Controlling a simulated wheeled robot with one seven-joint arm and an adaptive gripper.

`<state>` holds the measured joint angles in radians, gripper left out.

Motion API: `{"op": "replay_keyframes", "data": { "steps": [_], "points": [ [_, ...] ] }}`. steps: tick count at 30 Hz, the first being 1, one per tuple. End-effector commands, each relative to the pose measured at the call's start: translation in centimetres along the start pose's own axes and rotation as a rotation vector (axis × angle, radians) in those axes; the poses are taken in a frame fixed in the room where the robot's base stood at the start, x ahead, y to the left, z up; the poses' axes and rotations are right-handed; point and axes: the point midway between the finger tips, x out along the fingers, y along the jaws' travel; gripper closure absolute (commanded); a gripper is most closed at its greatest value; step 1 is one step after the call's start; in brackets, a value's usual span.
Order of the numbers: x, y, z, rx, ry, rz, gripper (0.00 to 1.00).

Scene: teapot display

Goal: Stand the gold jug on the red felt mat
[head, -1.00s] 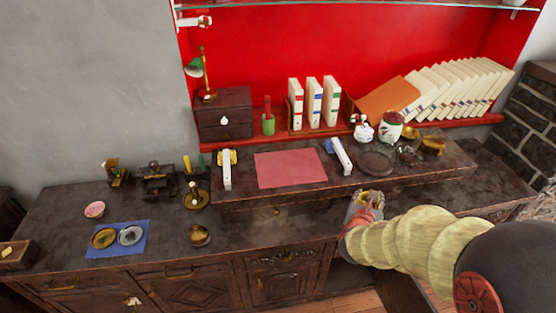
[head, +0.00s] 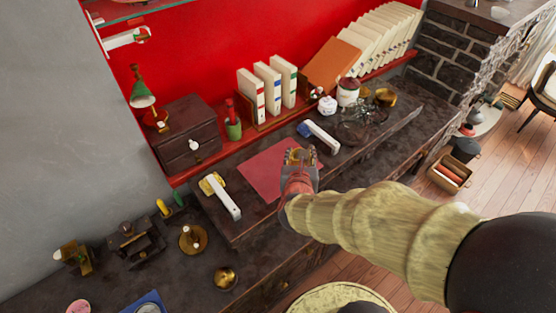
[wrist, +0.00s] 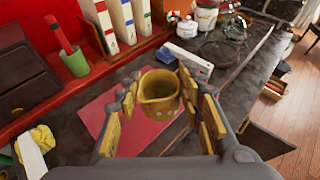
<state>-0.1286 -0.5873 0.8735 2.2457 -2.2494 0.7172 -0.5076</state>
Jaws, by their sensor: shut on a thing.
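The gold jug (wrist: 159,97) is upright between the fingers of my gripper (wrist: 162,108), which is shut on it. In the head view the jug (head: 293,156) shows just past my gripper (head: 299,160), partly hidden by it. The red felt mat (head: 262,172) lies flat on the raised shelf of the counter. The jug and gripper cover its right part in the head view. In the wrist view the mat (wrist: 100,118) shows left of and below the jug. I cannot tell how high the jug is above it.
A glass and wire cluster (head: 362,128) is to the right. The bare mat shows free room.

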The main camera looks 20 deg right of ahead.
Motion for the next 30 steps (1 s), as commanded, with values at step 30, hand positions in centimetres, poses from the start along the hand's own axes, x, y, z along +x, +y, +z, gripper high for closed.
{"op": "replay_keyframes", "data": {
  "steps": [30],
  "points": [
    [7.6, 10.3, -5.7, 0.007, 0.001, -0.017, 0.89]
  ]
}}
